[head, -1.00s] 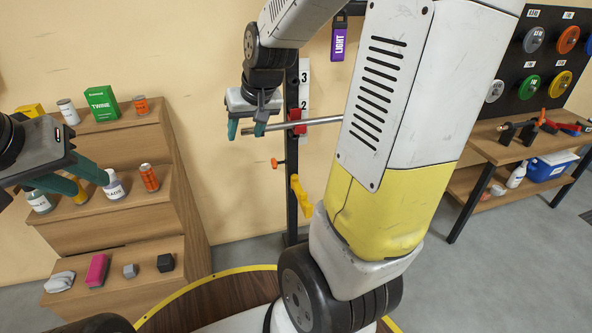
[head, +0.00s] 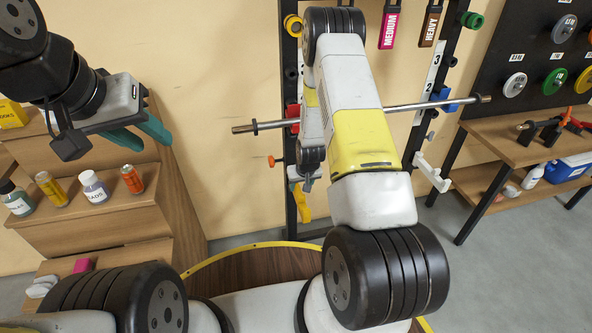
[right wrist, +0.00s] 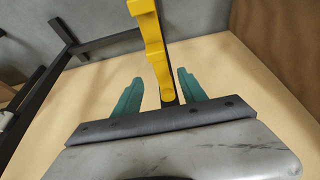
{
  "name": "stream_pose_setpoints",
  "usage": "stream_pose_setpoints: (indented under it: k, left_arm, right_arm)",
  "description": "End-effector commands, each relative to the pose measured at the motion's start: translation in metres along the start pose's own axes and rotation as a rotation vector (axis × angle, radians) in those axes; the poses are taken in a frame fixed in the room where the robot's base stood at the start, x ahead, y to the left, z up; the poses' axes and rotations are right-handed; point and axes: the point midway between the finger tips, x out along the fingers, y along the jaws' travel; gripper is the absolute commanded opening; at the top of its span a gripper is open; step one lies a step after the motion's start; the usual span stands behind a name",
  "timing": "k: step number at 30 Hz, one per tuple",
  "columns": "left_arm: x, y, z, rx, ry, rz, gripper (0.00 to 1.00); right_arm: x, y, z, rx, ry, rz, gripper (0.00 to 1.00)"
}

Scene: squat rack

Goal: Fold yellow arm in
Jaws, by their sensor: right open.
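The yellow arm (head: 303,205) is on the left post of the rack, below the barbell, partly hidden by my right gripper (head: 304,184) in the head view. In the right wrist view, the yellow arm (right wrist: 150,40) extends from its post between the two teal fingers of my right gripper (right wrist: 160,80). The right gripper is open, with a finger on each side of the arm; I cannot tell whether it touches. My left gripper (head: 153,144) is open and empty, in front of the wooden steps, far left of the yellow arm.
The barbell (head: 400,107) lies across the rack above the yellow arm. A white arm (head: 432,173) is on the right post. Wooden steps (head: 110,215) with cans and bottles stand left. A bench (head: 520,150) and plate board stand right.

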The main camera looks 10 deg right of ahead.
Motion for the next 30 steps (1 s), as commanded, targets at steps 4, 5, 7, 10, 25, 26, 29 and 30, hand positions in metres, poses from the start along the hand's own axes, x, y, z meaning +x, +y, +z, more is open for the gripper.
stream_pose_setpoints:
  k: [4, 5, 7, 10, 25, 26, 29, 30]
  left_arm:
    - [0.0, 0.0, 0.0, 0.0, 0.0, 0.0, 0.36]
    - [0.0, 0.0, 0.0, 0.0, 0.0, 0.0, 0.36]
    - [0.0, 0.0, 0.0, 0.0, 0.0, 0.0, 0.36]
    - [0.0, 0.0, 0.0, 0.0, 0.0, 0.0, 0.36]
    - [0.0, 0.0, 0.0, 0.0, 0.0, 0.0, 0.36]
    - [0.0, 0.0, 0.0, 0.0, 0.0, 0.0, 0.36]
    - [0.0, 0.0, 0.0, 0.0, 0.0, 0.0, 0.36]
    - [0.0, 0.0, 0.0, 0.0, 0.0, 0.0, 0.36]
  right_arm:
    - [0.021, 0.0, 0.002, 0.0, -0.003, 0.0, 0.49]
    - [0.026, 0.0, 0.002, 0.0, -0.003, 0.0, 0.49]
    - [0.038, 0.0, 0.001, 0.0, -0.002, 0.0, 0.49]
    - [0.053, -0.001, 0.001, 0.0, -0.002, -0.001, 0.49]
    - [0.073, -0.001, 0.0, 0.0, -0.001, -0.001, 0.49]
    - [0.073, -0.001, 0.0, 0.0, -0.001, -0.001, 0.43]
    - [0.073, -0.001, 0.0, 0.0, -0.001, -0.001, 0.24]
    - [0.073, 0.0, 0.0, 0.0, -0.001, -0.001, 0.16]
